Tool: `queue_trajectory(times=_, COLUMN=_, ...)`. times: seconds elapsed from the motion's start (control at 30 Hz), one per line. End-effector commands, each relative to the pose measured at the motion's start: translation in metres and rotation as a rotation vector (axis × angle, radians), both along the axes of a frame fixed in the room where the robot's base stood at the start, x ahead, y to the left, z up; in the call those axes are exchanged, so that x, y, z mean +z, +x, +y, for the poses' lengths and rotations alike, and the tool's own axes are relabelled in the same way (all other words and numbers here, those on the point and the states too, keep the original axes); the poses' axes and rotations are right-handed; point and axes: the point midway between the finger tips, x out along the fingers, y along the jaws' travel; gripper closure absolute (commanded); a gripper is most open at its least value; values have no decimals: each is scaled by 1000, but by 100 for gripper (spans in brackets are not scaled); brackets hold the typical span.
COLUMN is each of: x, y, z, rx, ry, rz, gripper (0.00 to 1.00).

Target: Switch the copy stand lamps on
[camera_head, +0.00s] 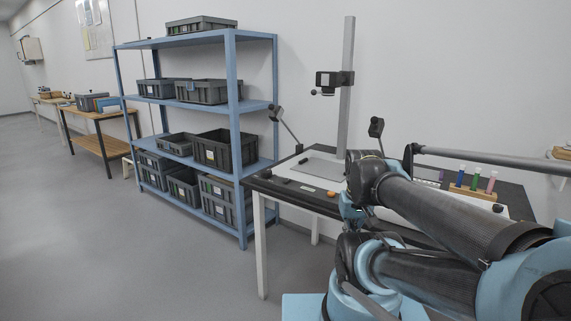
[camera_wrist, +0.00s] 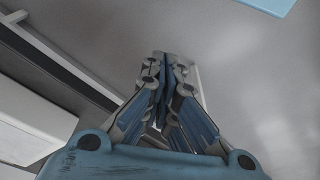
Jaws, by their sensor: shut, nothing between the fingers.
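The copy stand has a tall grey column (camera_head: 347,90) with a dark camera (camera_head: 333,80) on it and a grey baseboard (camera_head: 318,168) on the table. Its left lamp (camera_head: 275,112) and right lamp (camera_head: 376,127) are dark heads on thin arms, and I see no glow from either. A small orange item (camera_head: 331,194) lies near the table's front edge; I cannot tell whether it is a switch. My gripper (camera_wrist: 164,62) is shut and empty in the wrist view, with grey floor behind it. In the head view I cannot make out its fingertips among my arm links.
The dark-topped table (camera_head: 275,188) has pale legs. A wooden rack with coloured tubes (camera_head: 473,190) stands at its right, partly behind my arm. A blue shelf (camera_head: 231,130) with grey crates stands left. The floor (camera_head: 140,260) at left is clear.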

Motion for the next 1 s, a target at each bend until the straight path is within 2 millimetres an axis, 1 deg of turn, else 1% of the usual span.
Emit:
queue_trajectory(times=0.27, x=1, y=1, z=0, rx=-1, ry=0, rz=0, gripper=100)
queue_trajectory(times=0.37, x=7, y=5, z=1, rx=-8, ry=2, rz=3, gripper=100)
queue_trajectory(times=0.47, x=18, y=13, z=3, rx=-25, ry=9, rz=9, gripper=100)
queue_trajectory(times=0.67, x=52, y=41, z=10, rx=-85, ry=25, rz=29, gripper=100)
queue_trajectory(times=1.0, x=103, y=97, z=29, rx=-191, ry=50, rz=66, gripper=100)
